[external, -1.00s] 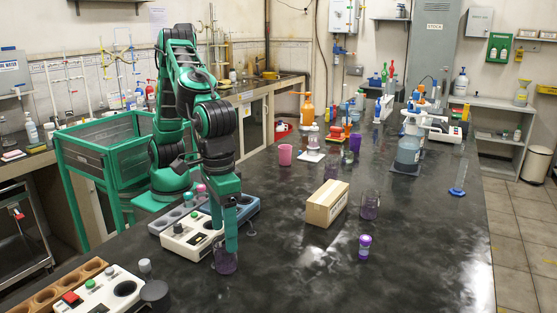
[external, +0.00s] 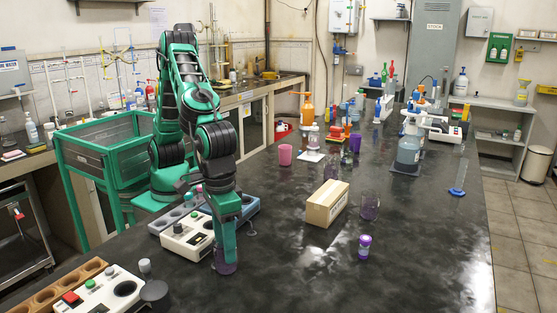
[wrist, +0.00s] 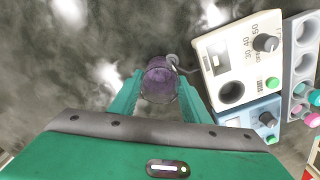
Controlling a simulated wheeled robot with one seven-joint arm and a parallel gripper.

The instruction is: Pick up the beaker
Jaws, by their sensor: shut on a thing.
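A small clear beaker with a purple tint (external: 226,268) stands on the dark bench near the front, largely hidden behind my gripper in the external view. In the wrist view the beaker (wrist: 160,82) sits between the two green fingers. My gripper (wrist: 158,92) is shut on the beaker, with one finger against each side. In the external view my gripper (external: 227,257) points down and its fingertips reach the beaker close to the bench top. I cannot tell any gap between the beaker and the bench.
A white control box (external: 187,238) stands just left of my gripper, also close by in the wrist view (wrist: 238,60). A cardboard box (external: 326,204), another glass beaker (external: 369,206) and a purple-capped vial (external: 364,246) stand to the right. The front right of the bench is clear.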

